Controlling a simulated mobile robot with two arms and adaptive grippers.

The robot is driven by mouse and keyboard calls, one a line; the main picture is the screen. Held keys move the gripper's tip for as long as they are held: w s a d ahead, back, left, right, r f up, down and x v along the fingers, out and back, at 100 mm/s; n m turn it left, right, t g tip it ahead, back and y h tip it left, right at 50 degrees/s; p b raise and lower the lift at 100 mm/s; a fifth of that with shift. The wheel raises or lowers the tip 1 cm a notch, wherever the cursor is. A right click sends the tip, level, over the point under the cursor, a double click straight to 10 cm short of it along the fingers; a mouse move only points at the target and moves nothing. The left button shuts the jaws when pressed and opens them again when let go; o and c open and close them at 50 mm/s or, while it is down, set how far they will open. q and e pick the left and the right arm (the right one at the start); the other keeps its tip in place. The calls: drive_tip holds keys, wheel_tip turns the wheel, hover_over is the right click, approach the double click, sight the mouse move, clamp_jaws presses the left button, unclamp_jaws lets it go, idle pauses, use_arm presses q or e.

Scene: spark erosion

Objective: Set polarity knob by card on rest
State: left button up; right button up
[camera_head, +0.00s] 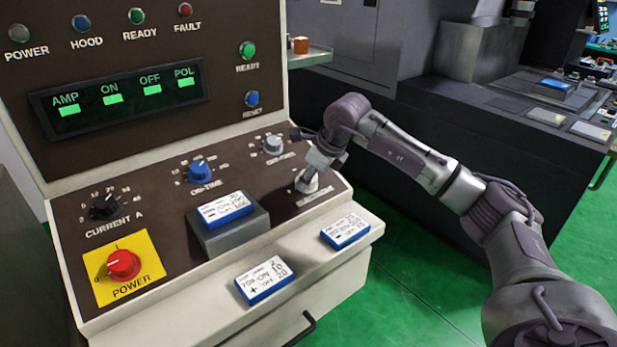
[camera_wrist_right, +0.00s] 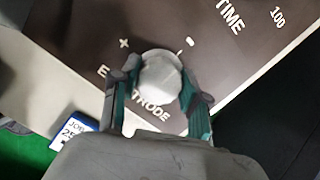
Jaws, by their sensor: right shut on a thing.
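The electrode polarity knob (camera_wrist_right: 163,76) is a pale round knob on the brown panel, between "+" and "-" marks. It also shows in the head view (camera_head: 306,186), low at the panel's right end. My right gripper (camera_wrist_right: 160,88) is shut on this knob, one finger on each side; its wrist reaches down from above in the head view (camera_head: 320,162). Where the knob points is hard to tell. A blue-edged card (camera_head: 225,207) lies on the dark grey rest (camera_head: 235,238); its lower left shows a minus sign. My left gripper is not in view.
Two more cards lie on the pale front ledge: one with a plus (camera_head: 264,281), one with a minus (camera_head: 345,230). The panel also has a current knob (camera_head: 104,207), a blue on-time knob (camera_head: 200,171), an off-time knob (camera_head: 273,145) and a red power knob (camera_head: 123,265).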

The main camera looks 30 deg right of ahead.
drive_tip(key=shift+f, duration=0.15)
drive_tip(key=o, duration=1.1)
drive_tip(key=shift+o, duration=0.2)
drive_tip(key=v, duration=1.2)
drive_tip(key=shift+s, duration=0.1)
